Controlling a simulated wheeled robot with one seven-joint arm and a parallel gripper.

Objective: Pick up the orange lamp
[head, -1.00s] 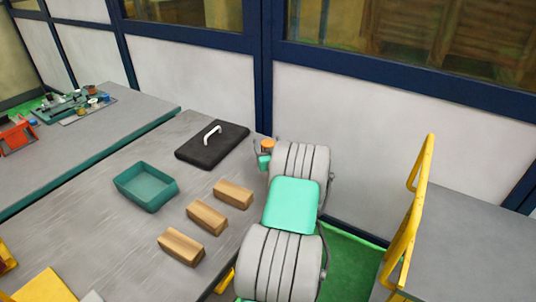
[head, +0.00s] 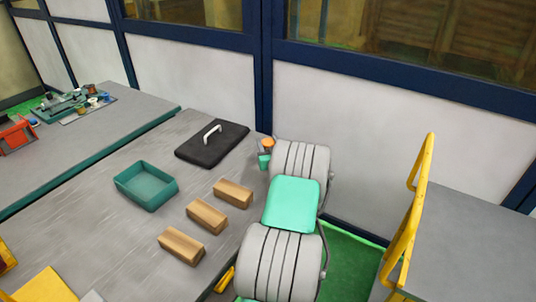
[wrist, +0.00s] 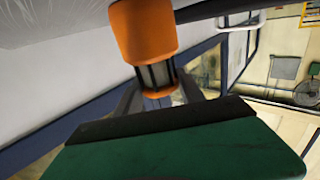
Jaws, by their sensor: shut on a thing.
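The orange lamp (wrist: 145,30) fills the upper middle of the wrist view, with an orange cap, a grey ribbed middle and an orange lower ring. In the head view the lamp (head: 267,143) shows small and upright, just above the far end of my arm. My gripper (wrist: 158,90) has its dark fingers on both sides of the lamp's lower part and is shut on it. In the head view my gripper (head: 264,153) is small and partly hidden by my arm. The lamp's base is hidden in the wrist view.
The near table holds a black lid (head: 200,147) with a white handle, a teal tray (head: 163,201) and wooden blocks (head: 206,216). A yellow rail (head: 412,220) and grey surface (head: 470,240) stand at right. A white wall panel (head: 360,140) is behind.

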